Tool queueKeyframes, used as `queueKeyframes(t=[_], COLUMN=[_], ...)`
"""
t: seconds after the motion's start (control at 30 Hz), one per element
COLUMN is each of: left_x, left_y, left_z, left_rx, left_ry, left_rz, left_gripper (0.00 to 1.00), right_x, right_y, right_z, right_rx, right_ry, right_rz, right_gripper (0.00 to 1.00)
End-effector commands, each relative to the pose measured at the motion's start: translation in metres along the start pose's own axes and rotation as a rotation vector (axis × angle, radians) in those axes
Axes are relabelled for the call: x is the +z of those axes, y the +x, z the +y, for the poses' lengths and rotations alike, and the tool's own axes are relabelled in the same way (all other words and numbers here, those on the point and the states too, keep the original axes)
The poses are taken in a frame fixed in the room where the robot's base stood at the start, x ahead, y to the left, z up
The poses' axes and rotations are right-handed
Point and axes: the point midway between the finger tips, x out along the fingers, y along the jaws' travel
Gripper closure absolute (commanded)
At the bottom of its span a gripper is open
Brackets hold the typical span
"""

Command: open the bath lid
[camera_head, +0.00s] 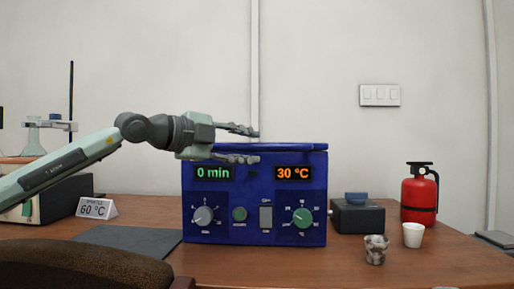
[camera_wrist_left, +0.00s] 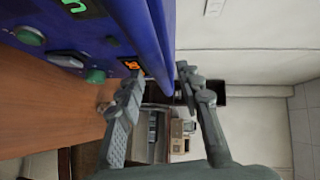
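The blue bath (camera_head: 255,222) stands on the wooden table, its front showing "0 min" and "30 °C" displays, knobs and a switch. Its blue lid (camera_head: 295,147) lies flat on top and looks shut. My left gripper (camera_head: 252,146) reaches in from the left at lid height, one finger above the lid's level and one below it, before the upper front. In the left wrist view the fingers of my left gripper (camera_wrist_left: 160,88) are spread apart, with the lid's edge (camera_wrist_left: 151,45) running toward the gap between them. I cannot tell whether they touch it. My right gripper is not in view.
A "60 °C" sign (camera_head: 96,208) and a dark mat (camera_head: 130,240) are left of the bath. A dark box (camera_head: 357,217), metal cup (camera_head: 376,250), white cup (camera_head: 413,235) and red extinguisher (camera_head: 419,196) stand at right. A chair back (camera_head: 85,265) is in front at left.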

Motion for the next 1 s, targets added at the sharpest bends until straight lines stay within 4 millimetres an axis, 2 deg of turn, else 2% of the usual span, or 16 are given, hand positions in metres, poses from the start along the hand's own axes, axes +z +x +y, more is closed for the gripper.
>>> queueKeyframes(t=[0.1, 0.2, 0.5, 0.8, 1.0], left_x=[-0.001, 0.0, 0.0, 0.0, 0.0], left_y=[0.016, 0.023, 0.026, 0.025, 0.025], left_z=[-0.001, -0.001, 0.0, 0.0, 0.0], left_rx=[-0.001, -0.001, -0.001, -0.001, -0.001], left_ry=[0.0, 0.001, 0.0, 0.0, 0.0], left_rz=[0.001, 0.001, 0.0, 0.0, 0.0], left_gripper=[0.64, 0.64, 0.64, 1.0, 1.0], right_x=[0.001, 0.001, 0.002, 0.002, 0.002], right_y=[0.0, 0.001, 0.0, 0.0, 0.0], right_z=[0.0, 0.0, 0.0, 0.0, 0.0], right_rx=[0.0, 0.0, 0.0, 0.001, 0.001], right_ry=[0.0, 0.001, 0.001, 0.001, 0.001], right_rz=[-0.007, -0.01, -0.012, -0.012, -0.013], right_gripper=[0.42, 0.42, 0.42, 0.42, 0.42])
